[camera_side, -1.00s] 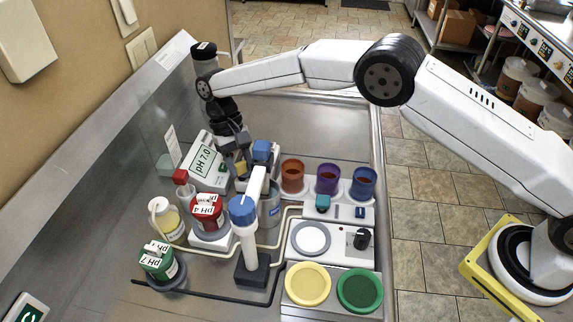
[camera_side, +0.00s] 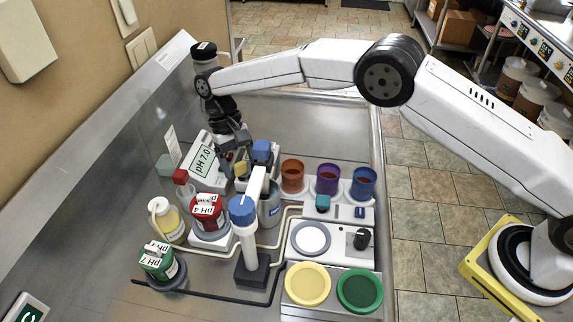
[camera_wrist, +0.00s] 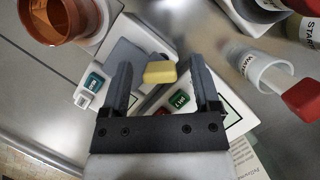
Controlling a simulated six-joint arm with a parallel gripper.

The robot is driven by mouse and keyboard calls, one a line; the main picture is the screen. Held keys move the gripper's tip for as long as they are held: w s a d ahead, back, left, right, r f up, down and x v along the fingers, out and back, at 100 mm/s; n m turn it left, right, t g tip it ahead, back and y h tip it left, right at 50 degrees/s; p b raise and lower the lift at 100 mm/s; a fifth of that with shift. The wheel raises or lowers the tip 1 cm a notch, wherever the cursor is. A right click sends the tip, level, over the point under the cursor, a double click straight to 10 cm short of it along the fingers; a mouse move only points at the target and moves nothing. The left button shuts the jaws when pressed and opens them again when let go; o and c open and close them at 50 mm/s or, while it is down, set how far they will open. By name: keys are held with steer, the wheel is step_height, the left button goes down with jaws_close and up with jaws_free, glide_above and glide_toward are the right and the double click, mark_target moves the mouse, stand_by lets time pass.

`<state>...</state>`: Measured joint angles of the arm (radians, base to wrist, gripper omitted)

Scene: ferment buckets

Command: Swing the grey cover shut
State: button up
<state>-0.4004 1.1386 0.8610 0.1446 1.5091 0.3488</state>
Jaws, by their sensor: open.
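The grey cover (camera_wrist: 126,54) is a flat plate on a white unit in the wrist view, with a yellow tab (camera_wrist: 160,72) at its edge. How far it stands open is hard to tell. My gripper (camera_wrist: 161,66) is open, its two dark fingers on either side of the yellow tab, with visible room between tab and fingers. In the side view my gripper (camera_side: 232,153) is low behind the bench items, just above the yellow tab (camera_side: 240,168); the cover is mostly hidden there.
A pH display (camera_side: 202,160) stands left of my gripper and a blue block (camera_side: 262,150) is close on its right. A blue-capped white post (camera_side: 243,212) and red pH 4 bottle (camera_side: 208,212) stand in front. Several coloured cups, including an orange one (camera_side: 292,176), stand to the right.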

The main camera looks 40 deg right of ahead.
steer(key=v, duration=0.7)
steer(key=shift+r, duration=0.15)
steer(key=shift+w, duration=0.1)
stand_by(0.4)
steer(key=s+d+r+t, duration=0.1)
steer(key=s+d+t, duration=0.4)
steer(key=d, duration=1)
steer(key=s+d+f+t, duration=0.1)
steer(key=s+d, duration=0.3)
steer(key=s, duration=0.6)
steer(key=s+d+f+t, duration=0.1)
steer(key=s+d, duration=0.4)
steer(key=s, duration=0.5)
steer(key=shift+s+f, duration=0.2)
steer(key=shift+f, duration=0.4)
